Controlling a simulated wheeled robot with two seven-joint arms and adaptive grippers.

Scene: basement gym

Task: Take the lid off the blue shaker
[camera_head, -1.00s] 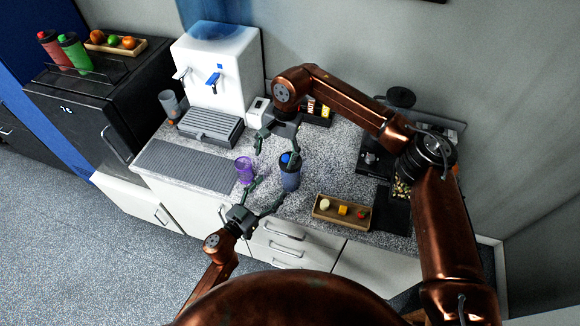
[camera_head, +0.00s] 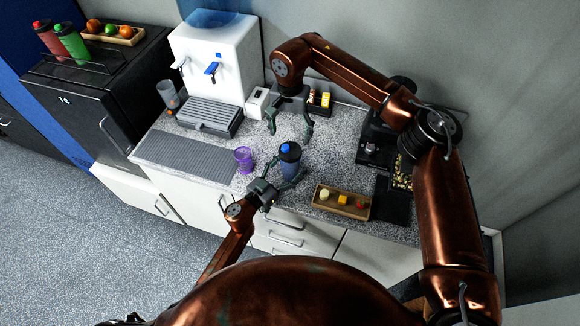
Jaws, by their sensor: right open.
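The blue shaker (camera_head: 290,168) stands upright on the speckled counter, with its dark lid and blue cap (camera_head: 285,147) on top. My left gripper (camera_head: 290,173) is low at the shaker's near side, with a finger on either side of the body. Whether its fingers press on the shaker is too small to tell. My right gripper (camera_head: 290,132) is open and empty, pointing down behind and above the shaker, apart from the lid. The fingers partly hide the lower body of the shaker.
A purple cup (camera_head: 244,159) stands close left of the shaker. A wooden tray (camera_head: 326,206) with small food pieces lies to the right. A water dispenser (camera_head: 212,55), drip tray (camera_head: 209,116) and small boxes stand behind. The ribbed mat (camera_head: 185,163) at left is clear.

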